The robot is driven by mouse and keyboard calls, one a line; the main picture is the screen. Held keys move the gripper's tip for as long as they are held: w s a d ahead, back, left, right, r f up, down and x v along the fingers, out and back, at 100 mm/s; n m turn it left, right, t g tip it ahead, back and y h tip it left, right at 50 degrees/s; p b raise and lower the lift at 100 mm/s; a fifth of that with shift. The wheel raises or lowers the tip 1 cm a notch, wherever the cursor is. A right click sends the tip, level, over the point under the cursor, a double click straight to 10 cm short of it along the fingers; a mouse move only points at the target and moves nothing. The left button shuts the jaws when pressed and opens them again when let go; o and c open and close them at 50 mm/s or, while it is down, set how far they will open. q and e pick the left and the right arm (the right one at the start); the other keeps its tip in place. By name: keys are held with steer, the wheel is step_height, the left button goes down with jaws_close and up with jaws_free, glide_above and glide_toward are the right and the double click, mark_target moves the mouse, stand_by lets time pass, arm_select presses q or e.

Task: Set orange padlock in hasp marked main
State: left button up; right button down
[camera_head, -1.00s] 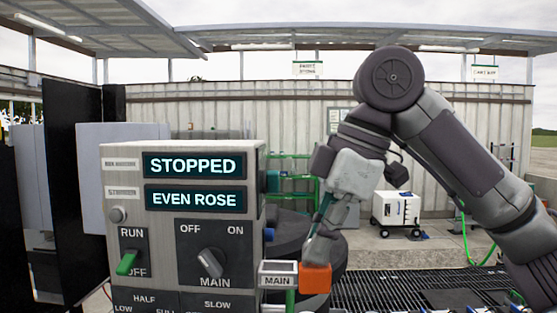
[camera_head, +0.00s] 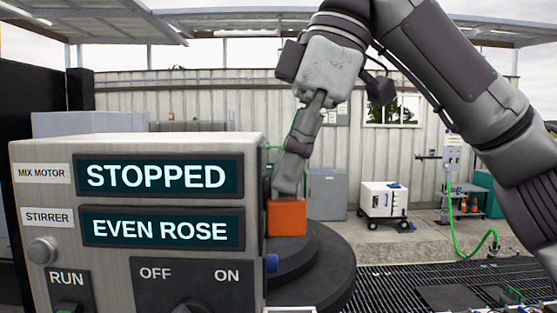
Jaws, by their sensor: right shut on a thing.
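The orange padlock (camera_head: 287,218) is a small orange block just right of the control box (camera_head: 40,150). My right gripper (camera_head: 287,192) points down and is shut on the top of the padlock. The padlock's shackle is hidden by the fingers. The hasp and its MAIN label do not show now, so I cannot tell whether the padlock touches the hasp. My left gripper is not in view.
The control box fills the lower left, with displays reading STOPPED and EVEN ROSE and a RUN switch (camera_head: 68,307) below. A white wheeled unit (camera_head: 385,205) stands farther back, beyond the floor grating (camera_head: 400,265).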

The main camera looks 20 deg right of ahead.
mark_target(295, 201)
steer(key=f, duration=0.1)
steer(key=s+f, duration=0.1)
steer(key=f, duration=0.1)
steer(key=shift+f, duration=0.1)
steer(key=shift+w+f, duration=0.15)
steer(key=shift+f, duration=0.7)
steer(key=shift+s+f+b, duration=0.2)
steer(key=shift+f+b, duration=0.1)
steer(key=shift+f, duration=0.1)
steer(key=shift+f+b, duration=0.65)
steer(key=shift+f, duration=0.55)
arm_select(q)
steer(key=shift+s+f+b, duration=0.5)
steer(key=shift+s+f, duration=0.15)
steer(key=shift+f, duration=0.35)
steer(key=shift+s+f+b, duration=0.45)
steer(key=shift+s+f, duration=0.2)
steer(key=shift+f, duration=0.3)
arm_select(e)
steer(key=shift+f, duration=1.85)
